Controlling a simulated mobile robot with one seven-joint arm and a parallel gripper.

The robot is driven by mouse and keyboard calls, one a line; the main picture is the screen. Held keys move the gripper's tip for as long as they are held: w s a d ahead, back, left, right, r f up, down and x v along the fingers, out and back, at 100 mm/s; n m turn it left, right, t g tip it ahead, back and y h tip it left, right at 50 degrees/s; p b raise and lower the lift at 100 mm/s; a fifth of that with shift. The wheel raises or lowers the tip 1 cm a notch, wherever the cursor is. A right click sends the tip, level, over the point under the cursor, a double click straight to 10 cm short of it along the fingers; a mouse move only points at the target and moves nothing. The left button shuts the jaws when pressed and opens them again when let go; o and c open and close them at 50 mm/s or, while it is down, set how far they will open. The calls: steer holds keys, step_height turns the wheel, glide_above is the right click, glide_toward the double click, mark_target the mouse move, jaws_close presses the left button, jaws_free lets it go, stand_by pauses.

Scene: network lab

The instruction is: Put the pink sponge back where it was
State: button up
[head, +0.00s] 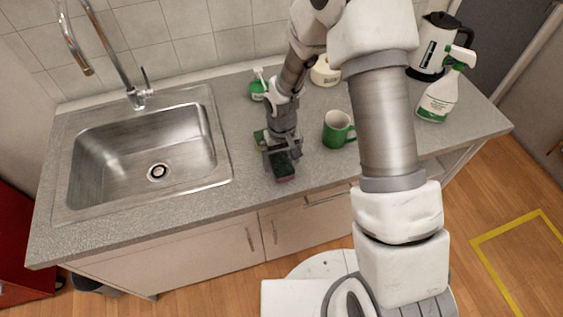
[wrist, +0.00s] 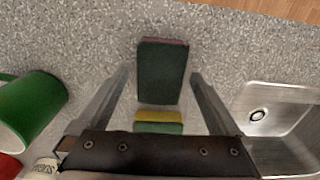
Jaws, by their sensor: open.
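The pink sponge (head: 285,173) lies on the grey counter right of the sink, dark green scouring side up, with a pink edge showing. In the wrist view the pink sponge (wrist: 162,75) lies between and a little beyond the two fingers. My gripper (head: 281,154) is low over the counter, pointing down at the sponge. In the wrist view my gripper (wrist: 160,78) is open, with a gap on both sides of the sponge. A yellow sponge with a green top (wrist: 158,121) lies just behind it, partly hidden by the gripper body; it also shows in the head view (head: 259,138).
A green mug (head: 338,130) stands close to the right of my gripper. A small green-and-white bottle (head: 258,88) and a cream jar (head: 324,72) stand behind. The sink (head: 150,160) is left. A spray bottle (head: 438,97) and kettle (head: 433,50) stand far right. The front counter strip is clear.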

step_height(320, 180, up, 10)
steer(key=r+b, duration=0.1)
step_height(320, 180, up, 14)
steer(key=r+m+t, duration=0.1)
steer(key=t, duration=0.2)
glide_above(282, 164)
steer(key=s+d, duration=0.5)
steer(key=d, duration=0.2)
steer(key=s+d+r+m+t, duration=0.1)
steer(key=s+d+r, duration=0.1)
steer(key=s, duration=0.4)
steer(key=s+d+r+m+t, duration=0.1)
steer(key=s+d+r, duration=0.2)
steer(key=s+r, duration=0.2)
steer(key=shift+s+d+r+t, duration=0.15)
steer(key=shift+s+r+t, duration=0.15)
steer(key=shift+s, duration=0.95)
steer(key=shift+f, duration=0.1)
